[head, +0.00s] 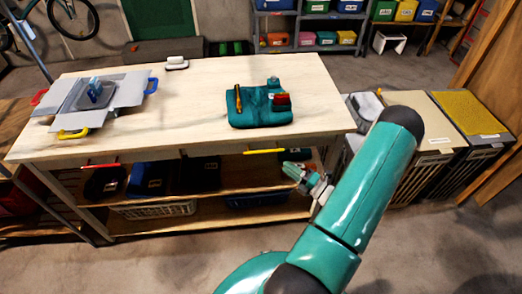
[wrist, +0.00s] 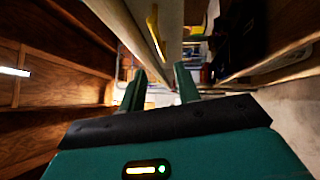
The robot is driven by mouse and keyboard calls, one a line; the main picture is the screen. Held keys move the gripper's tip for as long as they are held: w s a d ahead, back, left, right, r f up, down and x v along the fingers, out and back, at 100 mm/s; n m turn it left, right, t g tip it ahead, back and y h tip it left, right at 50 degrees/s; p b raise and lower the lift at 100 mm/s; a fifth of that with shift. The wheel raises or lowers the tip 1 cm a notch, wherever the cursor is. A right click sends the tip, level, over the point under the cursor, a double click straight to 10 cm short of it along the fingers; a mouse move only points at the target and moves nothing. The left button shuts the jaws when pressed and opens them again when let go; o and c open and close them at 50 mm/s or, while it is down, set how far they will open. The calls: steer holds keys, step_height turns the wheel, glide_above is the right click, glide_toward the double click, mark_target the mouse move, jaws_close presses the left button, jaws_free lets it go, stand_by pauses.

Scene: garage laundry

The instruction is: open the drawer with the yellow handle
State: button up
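The workbench (head: 200,90) has a drawer with a yellow bar handle (head: 263,151) under its front edge, right of the middle. The drawer front looks flush, with no visible gap. In the wrist view the yellow handle (wrist: 155,32) stands out from the pale drawer front, above and beyond the fingers. My gripper (head: 294,173) is to the right of the handle and a little lower in the head view, apart from it. In the wrist view my gripper (wrist: 160,84) has its two green fingers apart, with nothing between them.
Another drawer front has a red handle (head: 100,166) on the left. An open grey box (head: 110,88) with coloured handles and a teal tool bag (head: 258,104) sit on the bench. A lower shelf (head: 215,203) holds bins. Slatted crates (head: 430,150) stand right of the bench.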

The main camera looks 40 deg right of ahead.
mark_target(264, 151)
steer(key=x, duration=1.1)
steer(key=shift+w, duration=0.35)
jaws_close()
